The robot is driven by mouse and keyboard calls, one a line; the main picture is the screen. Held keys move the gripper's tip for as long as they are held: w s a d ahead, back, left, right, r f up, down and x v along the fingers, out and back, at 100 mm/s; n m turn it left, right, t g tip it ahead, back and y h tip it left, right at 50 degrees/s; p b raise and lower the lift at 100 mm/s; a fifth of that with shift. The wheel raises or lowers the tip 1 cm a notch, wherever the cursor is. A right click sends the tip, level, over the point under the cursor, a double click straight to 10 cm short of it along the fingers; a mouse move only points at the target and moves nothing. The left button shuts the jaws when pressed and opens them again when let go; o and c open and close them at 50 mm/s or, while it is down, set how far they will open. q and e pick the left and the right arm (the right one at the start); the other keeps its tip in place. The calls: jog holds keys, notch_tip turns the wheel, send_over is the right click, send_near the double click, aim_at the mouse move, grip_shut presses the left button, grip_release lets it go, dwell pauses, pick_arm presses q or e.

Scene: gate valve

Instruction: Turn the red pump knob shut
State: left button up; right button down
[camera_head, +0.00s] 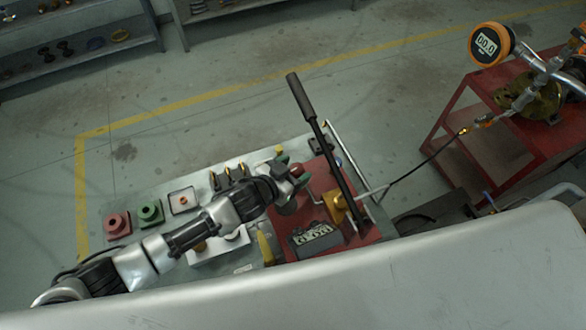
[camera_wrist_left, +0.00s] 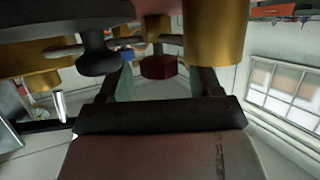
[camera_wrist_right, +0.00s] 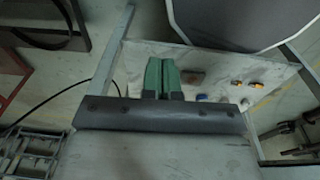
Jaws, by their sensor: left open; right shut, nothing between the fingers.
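The red pump knob (camera_head: 297,169) shows as a small patch at the tip of my left gripper (camera_head: 292,167) in the head view, over the red pump tray. In the left wrist view the dark red knob (camera_wrist_left: 158,67) sits between the two green fingers of the left gripper (camera_wrist_left: 160,81), near their tips. The fingers are open, with a gap on each side of it. My right gripper (camera_wrist_right: 165,75) is shut and empty in the right wrist view, away from the knob. It is out of the head view.
The pump's long black lever (camera_head: 318,130) rises just right of my left gripper. Brass parts (camera_wrist_left: 212,35) hang close to its fingers in the left wrist view. A gauge (camera_head: 491,44) stands on a red cart (camera_head: 440,115) at right. Red and green blocks (camera_head: 117,225) sit at left.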

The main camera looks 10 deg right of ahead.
pick_arm(q)
jog(key=shift+c, duration=1)
jog(key=c, duration=0.7)
jog(key=shift+c, duration=0.2)
pick_arm(e)
jog(key=shift+s+a, duration=0.2)
jog(key=shift+a, duration=0.3)
